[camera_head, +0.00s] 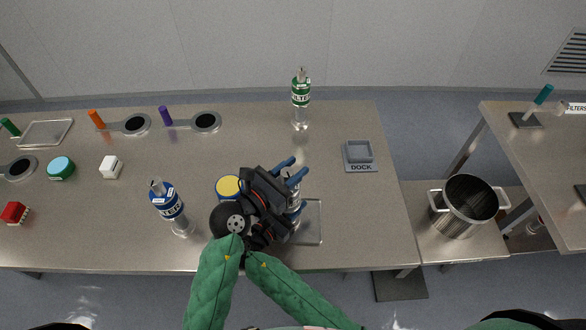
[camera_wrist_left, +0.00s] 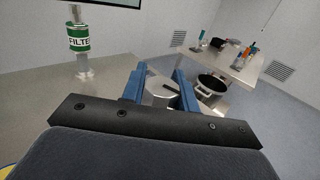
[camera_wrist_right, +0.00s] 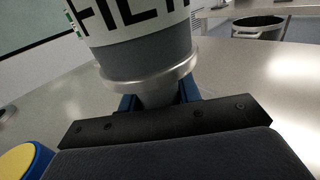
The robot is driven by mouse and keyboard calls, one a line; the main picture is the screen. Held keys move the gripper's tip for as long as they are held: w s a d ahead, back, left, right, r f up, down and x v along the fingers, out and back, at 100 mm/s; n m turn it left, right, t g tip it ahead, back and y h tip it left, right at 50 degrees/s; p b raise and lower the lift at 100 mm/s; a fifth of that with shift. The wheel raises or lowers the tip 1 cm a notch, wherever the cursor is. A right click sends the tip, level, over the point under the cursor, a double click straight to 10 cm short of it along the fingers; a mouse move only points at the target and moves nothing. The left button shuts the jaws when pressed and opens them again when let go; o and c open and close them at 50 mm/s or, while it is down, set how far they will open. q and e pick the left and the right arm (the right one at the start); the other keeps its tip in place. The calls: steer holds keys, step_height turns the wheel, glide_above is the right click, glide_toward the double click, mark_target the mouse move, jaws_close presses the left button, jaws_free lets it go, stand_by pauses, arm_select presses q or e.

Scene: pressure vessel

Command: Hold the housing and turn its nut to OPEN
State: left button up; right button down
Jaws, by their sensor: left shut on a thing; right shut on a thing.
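A clear housing with a grey-and-white label (camera_head: 294,188) stands near the table's front, largely hidden behind my grippers. In the right wrist view its label (camera_wrist_right: 135,18) and grey band are large and close. My right gripper (camera_wrist_right: 160,102) is shut on the metal neck below that label; in the head view it is mostly covered. My left gripper (camera_head: 291,170) is above the right one, its blue fingers at the housing's upper end. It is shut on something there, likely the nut.
A blue-label housing (camera_head: 168,205) stands to the left, a green-label one (camera_head: 301,92) at the back. A yellow-topped jar (camera_head: 228,187) is close beside my grippers. A metal tray (camera_head: 312,225) lies beside the held housing. A grey DOCK (camera_head: 361,166) is at the right; table around it is clear.

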arm_select(q)
steer(key=o, duration=1)
steer(key=shift+a, duration=0.1)
steer(key=v, duration=1.2)
